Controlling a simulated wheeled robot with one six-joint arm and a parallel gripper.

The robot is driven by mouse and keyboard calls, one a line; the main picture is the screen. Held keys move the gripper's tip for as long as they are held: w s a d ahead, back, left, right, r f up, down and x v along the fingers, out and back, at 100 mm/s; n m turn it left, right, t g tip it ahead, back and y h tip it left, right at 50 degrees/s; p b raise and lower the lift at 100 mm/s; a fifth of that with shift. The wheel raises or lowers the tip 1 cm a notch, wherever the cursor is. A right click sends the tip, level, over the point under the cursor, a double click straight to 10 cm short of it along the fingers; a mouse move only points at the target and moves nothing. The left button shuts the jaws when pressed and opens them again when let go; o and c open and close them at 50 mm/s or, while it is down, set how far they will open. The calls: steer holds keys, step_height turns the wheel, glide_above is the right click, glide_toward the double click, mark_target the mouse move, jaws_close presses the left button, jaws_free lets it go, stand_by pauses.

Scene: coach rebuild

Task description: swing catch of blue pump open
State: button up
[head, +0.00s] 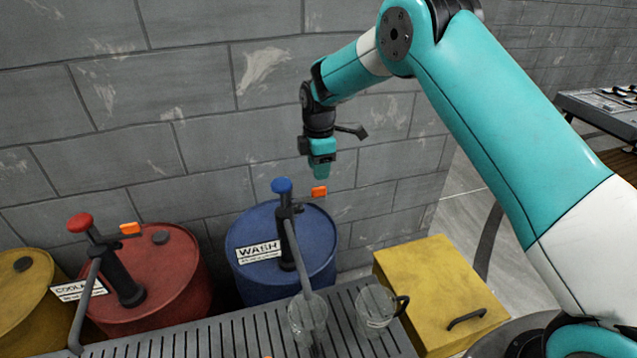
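The blue pump has a blue knob (282,186) on a black body (288,235) and stands on the blue drum (313,226). An orange catch (319,191) sticks out to the right of the pump's head, just below the knob. A grey spout runs down toward the front from the pump. My gripper (321,173) points down just above the orange catch, in front of the wall, and seems apart from it. Its fingers overlap from this side, so I cannot see whether they are open or shut.
A red pump (80,223) with its own orange catch (130,228) stands on a red drum (175,275). A glass (307,318) and a glass jug (376,308) stand on a slotted grate (248,335). A yellow box (440,285) is at right. The wall (180,110) is behind.

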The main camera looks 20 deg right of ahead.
mark_target(319, 188)
step_height(319, 188, down, 7)
steer(key=shift+p, duration=0.85)
jaws_close()
